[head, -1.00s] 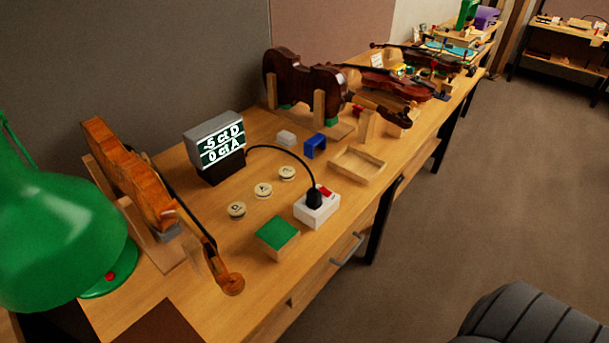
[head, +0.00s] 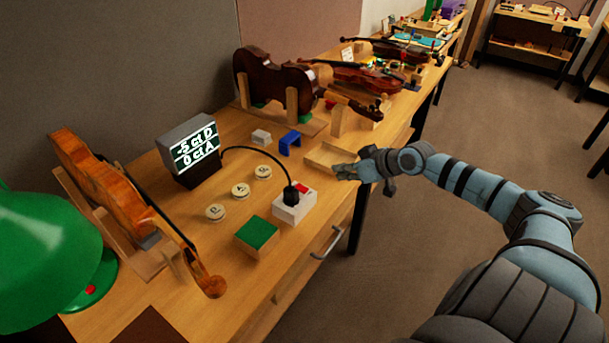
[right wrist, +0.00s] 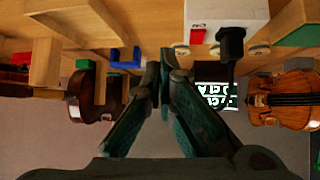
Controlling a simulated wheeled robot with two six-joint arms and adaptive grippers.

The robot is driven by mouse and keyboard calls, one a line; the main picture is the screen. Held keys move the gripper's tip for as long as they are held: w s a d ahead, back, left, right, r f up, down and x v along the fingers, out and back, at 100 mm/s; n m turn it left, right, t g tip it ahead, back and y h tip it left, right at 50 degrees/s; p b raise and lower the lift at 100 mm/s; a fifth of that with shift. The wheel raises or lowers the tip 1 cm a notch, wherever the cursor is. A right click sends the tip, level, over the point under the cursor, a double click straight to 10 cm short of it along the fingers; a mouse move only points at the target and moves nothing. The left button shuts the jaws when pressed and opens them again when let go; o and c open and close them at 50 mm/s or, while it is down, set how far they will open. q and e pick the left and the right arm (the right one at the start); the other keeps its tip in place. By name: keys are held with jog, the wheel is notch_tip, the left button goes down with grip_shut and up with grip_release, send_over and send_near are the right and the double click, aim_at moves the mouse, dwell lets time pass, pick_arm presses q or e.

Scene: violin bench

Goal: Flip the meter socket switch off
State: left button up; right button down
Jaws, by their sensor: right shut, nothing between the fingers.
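The white meter socket (head: 294,207) stands near the front edge of the bench, with a black plug and cable in it. Its red switch (head: 304,188) is on top, beside the plug. The meter (head: 189,149) behind it has a lit screen with white text. My right gripper (head: 340,171) is shut and empty, to the right of the socket and apart from it, by the wooden tray. In the right wrist view, which is upside down, the socket (right wrist: 226,12) and red switch (right wrist: 198,33) lie beyond the fingertips (right wrist: 163,62). My left gripper is not in view.
A shallow wooden tray (head: 312,157) is right of the socket. A green-topped block (head: 257,232) stands to its left, and round discs (head: 241,190) lie behind it. A violin (head: 101,182) and green lamp (head: 45,240) are at the left. The bench between meter and discs is clear.

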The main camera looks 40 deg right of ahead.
jog(key=a+r+n+y, duration=0.1)
jog(key=a+r, duration=0.3)
jog(key=r, duration=0.1)
jog(key=shift+w+r+y, duration=0.15)
jog(key=shift+r+y, duration=0.15)
jog(key=shift+r, duration=0.05)
jog(key=shift+f, duration=0.1)
jog(key=b, duration=0.1)
send_over(304, 187)
notch_tip(304, 187, down, 6)
jog(key=shift+f, duration=0.1)
notch_tip(304, 187, down, 3)
jog(key=shift+r, duration=0.15)
jog(key=shift+f, duration=0.6)
